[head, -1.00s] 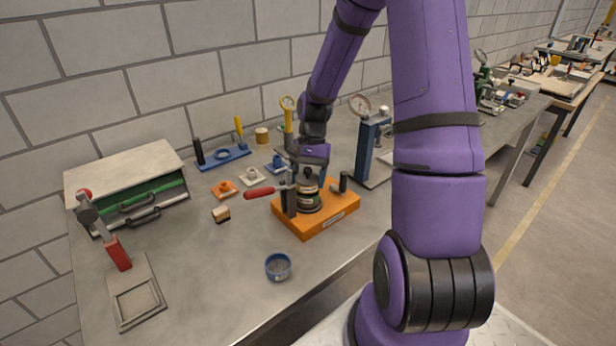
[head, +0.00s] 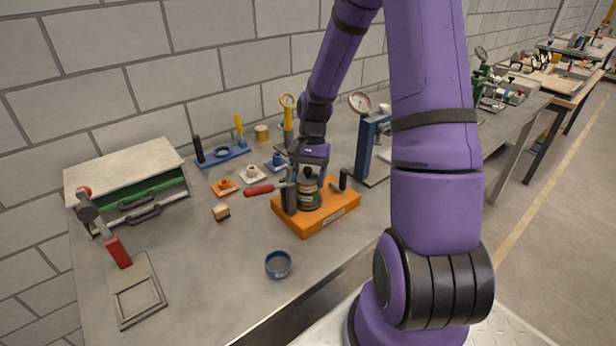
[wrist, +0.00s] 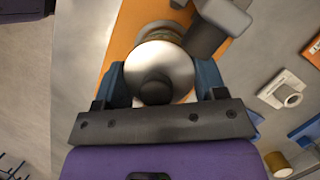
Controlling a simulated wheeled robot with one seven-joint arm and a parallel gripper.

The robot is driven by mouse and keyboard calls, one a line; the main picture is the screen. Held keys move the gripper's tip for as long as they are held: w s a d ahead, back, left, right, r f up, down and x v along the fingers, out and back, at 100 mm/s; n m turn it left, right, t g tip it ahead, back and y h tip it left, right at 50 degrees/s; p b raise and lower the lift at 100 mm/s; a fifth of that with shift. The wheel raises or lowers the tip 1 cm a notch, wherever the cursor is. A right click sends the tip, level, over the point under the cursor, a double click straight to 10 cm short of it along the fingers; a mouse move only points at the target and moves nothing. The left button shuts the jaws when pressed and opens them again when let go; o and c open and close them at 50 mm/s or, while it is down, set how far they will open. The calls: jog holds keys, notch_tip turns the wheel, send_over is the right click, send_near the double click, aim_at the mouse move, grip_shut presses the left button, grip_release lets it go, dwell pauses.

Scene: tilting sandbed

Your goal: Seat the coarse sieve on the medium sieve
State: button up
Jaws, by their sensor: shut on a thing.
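My gripper (wrist: 155,88) is shut on a round silvery piece with a dark knob (wrist: 154,88), its two blue fingers on either side. In the head view my gripper (head: 309,170) is right above the orange base, at the top of a dark round stack with pale labels (head: 308,198). Part of the stack's side (wrist: 160,33) shows in the wrist view. I cannot tell the coarse and medium sieves apart there, nor whether the held piece touches what is below. A blue ring with a grey inside (head: 278,264) stands apart on the bench.
Small parts (head: 224,187) lie behind left.

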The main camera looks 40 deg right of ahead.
jog(key=shift+f, duration=0.3)
dwell(0.4)
jog(key=o, duration=1)
jog(key=v, duration=1)
jog(key=shift+d+r, duration=0.1)
jog(key=shift+r, duration=0.3)
